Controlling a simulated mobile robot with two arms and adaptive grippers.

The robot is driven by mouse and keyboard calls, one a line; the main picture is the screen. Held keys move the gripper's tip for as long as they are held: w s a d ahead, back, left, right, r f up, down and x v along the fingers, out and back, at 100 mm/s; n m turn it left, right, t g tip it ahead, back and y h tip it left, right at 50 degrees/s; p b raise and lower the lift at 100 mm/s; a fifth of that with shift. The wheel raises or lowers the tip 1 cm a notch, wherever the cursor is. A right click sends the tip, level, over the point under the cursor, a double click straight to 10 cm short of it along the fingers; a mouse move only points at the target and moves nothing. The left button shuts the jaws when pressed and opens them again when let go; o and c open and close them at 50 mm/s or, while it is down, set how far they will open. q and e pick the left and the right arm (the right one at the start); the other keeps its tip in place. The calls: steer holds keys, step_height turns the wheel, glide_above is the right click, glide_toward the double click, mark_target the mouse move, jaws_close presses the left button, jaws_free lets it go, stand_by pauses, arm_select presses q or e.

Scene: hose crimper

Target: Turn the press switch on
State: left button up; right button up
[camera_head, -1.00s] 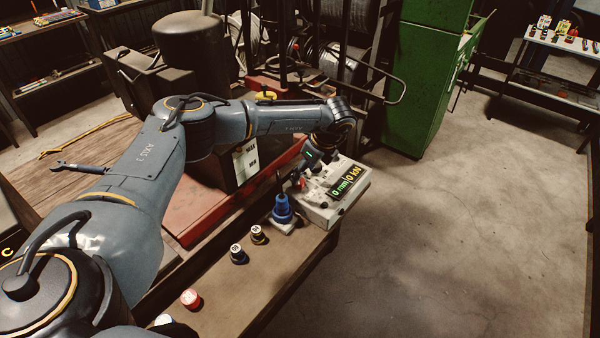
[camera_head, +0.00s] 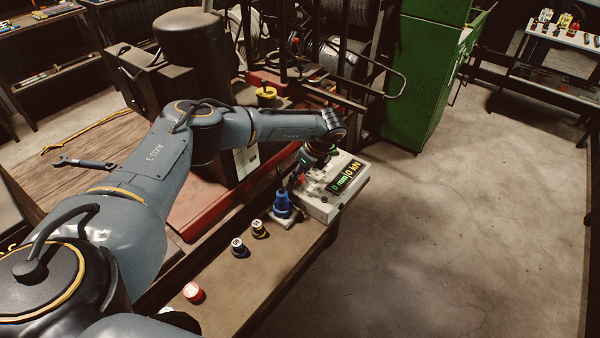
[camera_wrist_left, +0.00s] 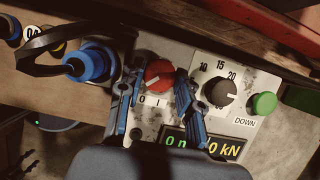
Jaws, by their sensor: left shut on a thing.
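The press control box (camera_head: 322,207) is pale and worn, with a lit green and yellow display reading 0 mm and 0 kN. Its red rotary switch (camera_wrist_left: 159,72) shows in the left wrist view, above the marks 0 and I. A pale line on the knob appears to point down-left, towards the 0. My left gripper (camera_wrist_left: 157,88) has its blue-grey fingers on either side of the red switch and is shut on it. In the head view my left gripper (camera_head: 303,178) is small and dark over the box's left part. My right gripper is not in view.
A black dial (camera_wrist_left: 220,91) with numbers and a green DOWN button (camera_wrist_left: 264,103) sit right of the switch. A blue-topped part (camera_head: 282,204) stands close left of the box. Several small capped pieces lie along the bench (camera_head: 262,270). The floor to the right is clear.

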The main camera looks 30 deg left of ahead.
arm_select(q)
steer(key=shift+m, duration=0.4)
steer(key=shift+s+f+m+t+b, duration=0.1)
steer(key=shift+m+t+b, duration=0.45)
steer(key=shift+m, duration=0.45)
steer(key=m+t+b, duration=0.1)
steer(key=m+b, duration=0.1)
steer(key=shift+a+f+m+h, duration=0.1)
steer(key=shift+m+h, duration=0.2)
steer(key=shift+m, duration=0.1)
steer(key=m+t+h+b, duration=0.1)
steer(key=m+b, duration=0.2)
steer(key=m+h+b, duration=0.1)
steer(key=m+b, duration=0.3)
steer(key=shift+s+a+t+b, duration=0.15)
steer(key=shift+t+b, duration=0.15)
steer(key=shift+t, duration=0.05)
steer(key=m+h+b, duration=0.1)
steer(key=m+b, duration=0.1)
steer(key=shift+m, duration=0.3)
steer(key=shift+a+r+m+h+b, duration=0.1)
steer(key=shift+r+m+h+b, duration=0.1)
steer(key=shift+m+h+b, duration=0.9)
steer(key=shift+m+y, duration=0.4)
steer(key=o, duration=1.1)
steer(key=shift+o, duration=0.2)
